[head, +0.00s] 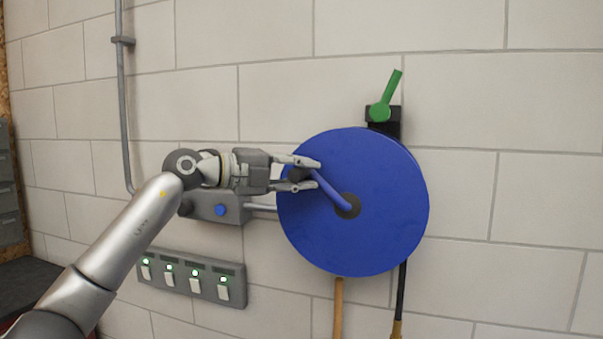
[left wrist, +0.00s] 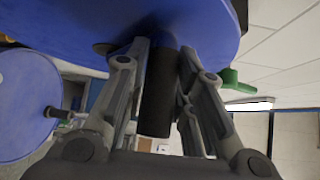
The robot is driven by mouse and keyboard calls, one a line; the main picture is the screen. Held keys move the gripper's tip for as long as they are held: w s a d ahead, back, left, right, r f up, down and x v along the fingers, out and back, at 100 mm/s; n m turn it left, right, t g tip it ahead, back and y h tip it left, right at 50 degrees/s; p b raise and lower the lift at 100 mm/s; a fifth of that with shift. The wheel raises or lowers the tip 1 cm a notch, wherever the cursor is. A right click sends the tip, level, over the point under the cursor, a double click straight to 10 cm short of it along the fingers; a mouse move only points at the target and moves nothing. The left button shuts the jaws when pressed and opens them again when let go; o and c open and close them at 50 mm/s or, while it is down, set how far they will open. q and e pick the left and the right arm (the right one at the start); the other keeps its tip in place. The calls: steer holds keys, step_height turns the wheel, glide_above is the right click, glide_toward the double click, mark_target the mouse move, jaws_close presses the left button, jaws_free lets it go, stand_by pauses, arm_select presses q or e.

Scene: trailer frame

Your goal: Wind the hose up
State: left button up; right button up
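A blue round hose reel (head: 385,215) is mounted on the wall. A blue crank arm (head: 329,190) runs from its dark hub up and left to a black handle. My left gripper (head: 305,174) is at this handle, with one finger above and one below. In the left wrist view the black crank handle (left wrist: 158,95) stands between the two fingers, which close in on it near the reel face. A tan hose (head: 338,308) hangs straight down from under the reel. My right gripper is not in view.
A green lever (head: 386,103) sits on a black bracket above the reel. A black line with a brass end (head: 397,327) hangs at the lower right.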

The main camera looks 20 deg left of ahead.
mark_target(289, 209)
arm_select(q)
jaws_close()
steer(key=a+f+n+t+h+b, duration=0.1)
steer(key=f+b, duration=0.1)
steer(key=f+n+t+b, duration=0.1)
steer(key=f+n+b, duration=0.1)
steer(key=b, duration=0.1)
steer(key=a+f+n+t+h+b, duration=0.1)
steer(key=f+b, duration=0.1)
steer(key=shift+a+n+h, duration=0.3)
steer(key=shift+n, duration=0.1)
steer(key=shift+a+f+n+t+b, duration=0.1)
steer(key=shift+f+n+t+b, duration=0.65)
steer(key=shift+n+t, duration=0.5)
steer(key=shift+f, duration=0.2)
steer(key=o, duration=0.6)
jaws_free()
